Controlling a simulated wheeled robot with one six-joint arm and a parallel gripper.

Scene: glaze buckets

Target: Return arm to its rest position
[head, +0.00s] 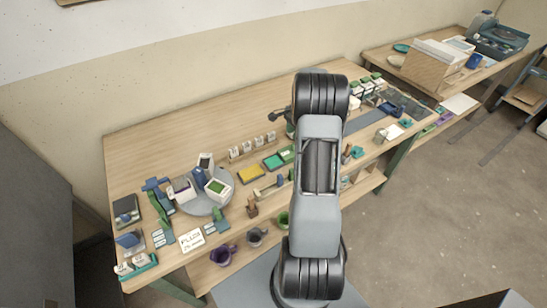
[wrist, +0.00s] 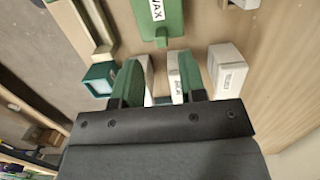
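My gripper (wrist: 159,68) shows two green-padded fingers in the wrist view, spread apart with a gap between them. I see nothing held in it; white labelled blocks (wrist: 222,55) show beyond and beside the fingers. A green piece marked WAX (wrist: 158,20) lies past the fingertips. In the head view my arm (head: 318,150) reaches out over the workbench (head: 140,150), and my gripper (head: 288,118) is mostly hidden behind it, showing only as a dark part at the arm's left side.
White labelled blocks (head: 246,147) stand in a row left of my arm. A yellow tray (head: 251,174) and a round grey turntable (head: 208,207) with containers are nearer. The back left of the bench top is clear.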

